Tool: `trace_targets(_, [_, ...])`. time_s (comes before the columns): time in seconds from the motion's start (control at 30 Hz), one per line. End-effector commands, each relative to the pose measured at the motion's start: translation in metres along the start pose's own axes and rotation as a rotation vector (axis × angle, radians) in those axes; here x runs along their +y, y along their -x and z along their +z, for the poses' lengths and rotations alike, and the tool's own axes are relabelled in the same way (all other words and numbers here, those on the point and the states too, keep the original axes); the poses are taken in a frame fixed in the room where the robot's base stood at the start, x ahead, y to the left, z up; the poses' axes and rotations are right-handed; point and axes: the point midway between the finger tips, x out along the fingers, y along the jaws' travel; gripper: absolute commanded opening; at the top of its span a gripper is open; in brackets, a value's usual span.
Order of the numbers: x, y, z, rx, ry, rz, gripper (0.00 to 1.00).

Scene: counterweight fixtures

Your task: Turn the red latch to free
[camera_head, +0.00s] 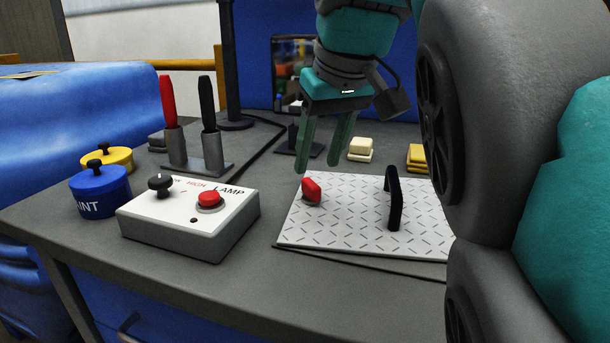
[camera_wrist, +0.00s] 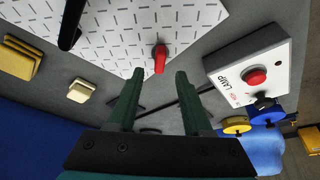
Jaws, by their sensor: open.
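The red latch (camera_head: 311,190) sits at the left edge of a white patterned plate (camera_head: 345,228) with a black handle (camera_head: 394,200) standing on it. In the wrist view the red latch (camera_wrist: 160,58) lies just beyond and between the fingertips, near the plate's edge. My gripper (camera_head: 322,166) is open and empty, pointing down above and behind the latch in the head view. It also shows open in the wrist view (camera_wrist: 157,75). The fingers do not appear to touch the latch.
A lamp box (camera_head: 190,220) with a red button and black knob stands left of the plate. Blue (camera_head: 101,192) and yellow (camera_head: 118,158) pots and a two-handled holder (camera_head: 196,150) are further left. Cream blocks (camera_head: 361,150) and yellow blocks (camera_head: 417,157) lie behind the plate.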

Motion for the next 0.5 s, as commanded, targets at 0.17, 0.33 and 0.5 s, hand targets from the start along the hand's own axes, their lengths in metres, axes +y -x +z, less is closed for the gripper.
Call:
trace_targets(0.17, [0.0,-0.023,0.001,-0.003,-0.003,-0.001,0.5])
trace_targets(0.33, [0.0,-0.042,0.001,-0.002,-0.003,-0.001,0.5])
trace_targets(0.5, [0.0,-0.05,0.001,0.0,-0.001,0.0,0.5])
